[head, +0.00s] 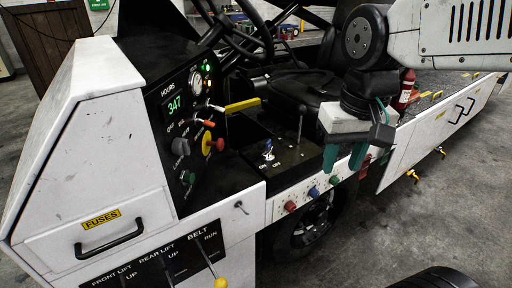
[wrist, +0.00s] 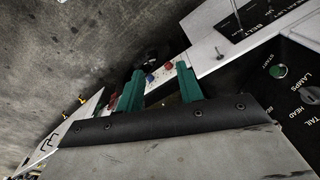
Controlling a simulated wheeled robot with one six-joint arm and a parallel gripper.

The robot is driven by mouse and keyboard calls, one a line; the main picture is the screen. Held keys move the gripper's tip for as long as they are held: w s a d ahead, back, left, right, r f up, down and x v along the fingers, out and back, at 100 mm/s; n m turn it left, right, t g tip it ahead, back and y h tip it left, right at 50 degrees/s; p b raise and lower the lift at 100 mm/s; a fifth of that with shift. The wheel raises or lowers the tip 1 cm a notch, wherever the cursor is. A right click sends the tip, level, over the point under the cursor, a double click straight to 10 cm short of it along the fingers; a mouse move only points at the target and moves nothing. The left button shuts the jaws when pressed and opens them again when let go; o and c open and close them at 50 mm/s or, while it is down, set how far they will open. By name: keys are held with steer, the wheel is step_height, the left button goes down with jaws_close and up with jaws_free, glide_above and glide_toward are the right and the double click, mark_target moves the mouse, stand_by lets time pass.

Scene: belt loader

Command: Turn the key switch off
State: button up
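The dark control panel (head: 180,125) on the white loader faces right in the head view. A small orange-tipped part (head: 204,123) beside small lettering that seems to include OFF looks like the key switch's key. Its exact turn position is too small to read. A red knob on a yellow base (head: 213,145) sits just below it. My gripper (head: 345,165) has teal fingers pointing down, to the right of the panel and well apart from it. It is open and empty. In the wrist view the gripper (wrist: 160,75) also shows open; the key is not visible there.
A yellow-handled lever (head: 243,105) sticks out right of the panel. A console with an upright lever (head: 301,123) stands between panel and gripper. The green start button (wrist: 277,71) shows in the wrist view. Belt levers (head: 215,265) rise at the front.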

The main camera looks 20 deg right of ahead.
steer(key=w+a+f+m, duration=0.1)
steer(key=w+f+m, duration=0.15)
steer(key=w, duration=1.45)
steer(key=m+g, duration=0.1)
steer(key=m, duration=0.3)
glide_above(268, 141)
step_height(268, 141, down, 8)
steer(key=shift+s+d+f, duration=0.1)
steer(key=shift+f, duration=0.35)
step_height(268, 141, down, 7)
steer(key=shift+f, duration=0.2)
steer(key=shift+w, duration=0.2)
jaws_close()
